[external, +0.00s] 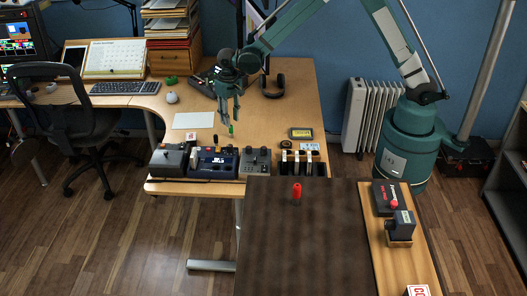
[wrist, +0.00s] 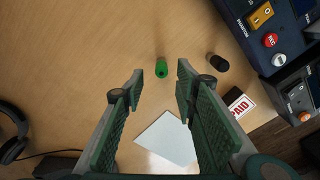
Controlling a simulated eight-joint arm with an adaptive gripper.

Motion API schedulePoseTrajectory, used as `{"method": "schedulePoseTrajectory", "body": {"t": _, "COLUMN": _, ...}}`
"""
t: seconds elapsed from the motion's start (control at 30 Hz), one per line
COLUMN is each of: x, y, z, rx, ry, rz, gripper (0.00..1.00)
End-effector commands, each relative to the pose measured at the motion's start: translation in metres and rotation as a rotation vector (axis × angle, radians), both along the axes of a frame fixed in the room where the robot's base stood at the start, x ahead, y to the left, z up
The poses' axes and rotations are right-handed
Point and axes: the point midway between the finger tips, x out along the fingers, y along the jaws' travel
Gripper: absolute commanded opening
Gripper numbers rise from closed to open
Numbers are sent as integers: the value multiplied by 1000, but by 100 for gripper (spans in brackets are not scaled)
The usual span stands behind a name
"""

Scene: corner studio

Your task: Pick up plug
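A small green plug-like cylinder (wrist: 162,68) with a dark spot on its end stands on the wooden desk in the wrist view. In the external view the green piece (external: 231,130) shows just under my gripper (external: 229,119), which points down over the desk. In the wrist view my gripper (wrist: 160,80) is open and empty. Its fingertips are on either side of the green cylinder in the picture, and the cylinder appears just beyond them. A red cylinder (external: 297,191) stands on the dark tabletop in the external view.
A black cylinder (wrist: 217,63) and a PAID card (wrist: 240,104) lie right of the green piece. Control boxes (external: 212,162) line the desk's front edge. A white sheet (wrist: 166,138) lies nearby, and headphones (external: 273,84) lie farther back. Bare desk surrounds the green piece's left side.

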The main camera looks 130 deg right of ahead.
Motion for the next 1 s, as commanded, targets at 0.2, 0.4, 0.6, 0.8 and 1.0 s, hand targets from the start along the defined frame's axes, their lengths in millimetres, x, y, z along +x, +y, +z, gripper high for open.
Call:
{"method": "schedulePoseTrajectory", "body": {"t": 0.2, "x": 1, "y": 0, "z": -14, "rx": 0, "ry": 0, "rz": 0, "gripper": 30}}
{"method": "schedulePoseTrajectory", "body": {"t": 0.4, "x": 3, "y": 1, "z": -37, "rx": 0, "ry": 0, "rz": 0, "gripper": 30}}
{"method": "schedulePoseTrajectory", "body": {"t": 0.6, "x": 3, "y": 1, "z": -51, "rx": 0, "ry": 0, "rz": 0, "gripper": 30}}
{"method": "schedulePoseTrajectory", "body": {"t": 0.8, "x": 3, "y": 1, "z": -52, "rx": 0, "ry": 0, "rz": 0, "gripper": 30}}
{"method": "schedulePoseTrajectory", "body": {"t": 1.0, "x": 3, "y": 1, "z": -52, "rx": 0, "ry": 0, "rz": 0, "gripper": 30}}
